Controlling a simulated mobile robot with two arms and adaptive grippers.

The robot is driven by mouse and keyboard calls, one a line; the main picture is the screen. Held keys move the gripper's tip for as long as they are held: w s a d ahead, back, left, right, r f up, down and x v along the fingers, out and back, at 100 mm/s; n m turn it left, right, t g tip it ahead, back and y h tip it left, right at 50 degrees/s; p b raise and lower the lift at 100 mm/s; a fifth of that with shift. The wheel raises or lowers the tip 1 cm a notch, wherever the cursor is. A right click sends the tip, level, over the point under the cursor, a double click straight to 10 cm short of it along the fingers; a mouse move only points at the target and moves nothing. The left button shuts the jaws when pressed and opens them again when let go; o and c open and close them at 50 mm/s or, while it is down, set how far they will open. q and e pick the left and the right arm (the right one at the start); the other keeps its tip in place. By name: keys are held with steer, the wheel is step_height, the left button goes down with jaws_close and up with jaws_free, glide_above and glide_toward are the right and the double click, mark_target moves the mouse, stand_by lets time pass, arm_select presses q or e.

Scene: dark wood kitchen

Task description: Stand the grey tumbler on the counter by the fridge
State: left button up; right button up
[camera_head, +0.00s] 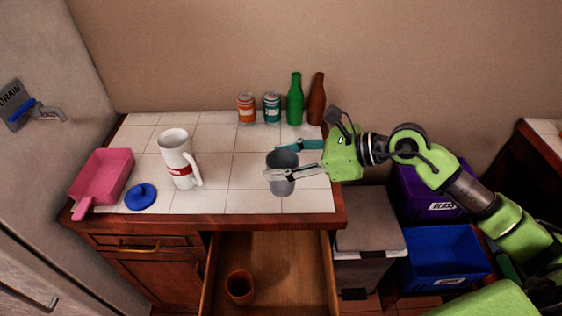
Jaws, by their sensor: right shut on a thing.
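The grey tumbler (281,184) is upright at the right part of the white-tiled counter (225,198). My right gripper (280,162) comes in from the right and is shut on the tumbler, with a finger on its near side and one on its far side. I cannot tell whether the tumbler's base touches the tiles. The pale fridge (50,160) stands at the left end of the counter. My left gripper is not in view.
A white mug (177,153), blue lid (141,197) and pink dustpan-like tray (103,172) occupy the left. Cans (247,109) and bottles (295,100) line the back. Below, an open drawer (290,270) holds a brown cup (239,288). Bins (443,258) stand right.

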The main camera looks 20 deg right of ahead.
mark_target(286, 160)
steer(key=w+d+f, duration=0.1)
steer(key=w+f, duration=0.1)
steer(key=w+f+p, duration=0.1)
steer(key=w+f, duration=0.1)
steer(key=w+d+f, duration=0.1)
steer(key=w+f, duration=0.1)
steer(key=shift+d+p, duration=0.3)
steer(key=shift+d, duration=0.05)
steer(key=f, duration=0.1)
steer(key=f+p, duration=0.1)
steer(key=w+f+p, duration=0.1)
steer(key=shift+d+f, duration=0.25)
steer(key=shift+f, duration=0.35)
steer(key=shift+f, duration=0.1)
